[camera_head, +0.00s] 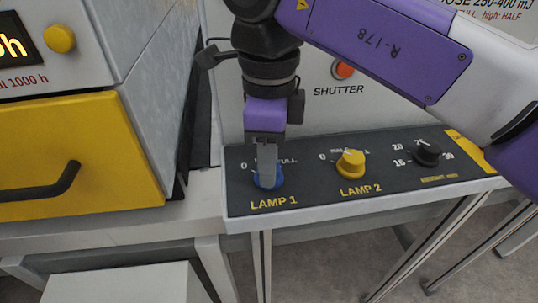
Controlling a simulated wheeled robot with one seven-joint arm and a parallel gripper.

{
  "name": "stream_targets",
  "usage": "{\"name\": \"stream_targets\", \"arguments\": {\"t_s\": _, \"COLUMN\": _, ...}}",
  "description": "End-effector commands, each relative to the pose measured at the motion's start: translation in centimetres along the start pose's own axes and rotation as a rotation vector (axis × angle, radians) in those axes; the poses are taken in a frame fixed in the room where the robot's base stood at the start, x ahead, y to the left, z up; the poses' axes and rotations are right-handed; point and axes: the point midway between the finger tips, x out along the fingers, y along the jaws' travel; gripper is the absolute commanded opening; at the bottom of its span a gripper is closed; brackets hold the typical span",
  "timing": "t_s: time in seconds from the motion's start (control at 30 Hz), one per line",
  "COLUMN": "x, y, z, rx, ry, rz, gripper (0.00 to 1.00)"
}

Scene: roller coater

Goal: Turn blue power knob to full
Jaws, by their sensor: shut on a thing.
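The blue knob (277,181) sits on the dark control panel (310,186) above the label LAMP 1. Its scale runs from 0 at the left to FULL at the right, partly hidden by my gripper. My gripper (266,178) comes straight down from above and is shut on the blue knob. The fingers cover most of the knob, so I cannot tell where its pointer stands.
A yellow LAMP 2 knob (351,163) is to the right, then a black knob (426,153). A red SHUTTER button (343,69) is on the upright face behind. A yellow drawer (70,155) with a black handle stands at the left.

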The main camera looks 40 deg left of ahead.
Motion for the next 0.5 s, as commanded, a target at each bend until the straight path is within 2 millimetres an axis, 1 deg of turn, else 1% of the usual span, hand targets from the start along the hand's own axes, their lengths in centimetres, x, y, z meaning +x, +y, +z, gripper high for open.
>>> {"name": "stream_targets", "arguments": {"t_s": 0.03, "x": -0.25, "y": 0.0, "z": -0.03, "rx": 0.04, "ry": 0.003, "rz": -0.002, "gripper": 0.0}}
{"name": "stream_targets", "arguments": {"t_s": 0.5, "x": -0.18, "y": -0.04, "z": -0.01, "rx": 0.488, "ry": 0.0, "rz": -0.003, "gripper": 0.0}}
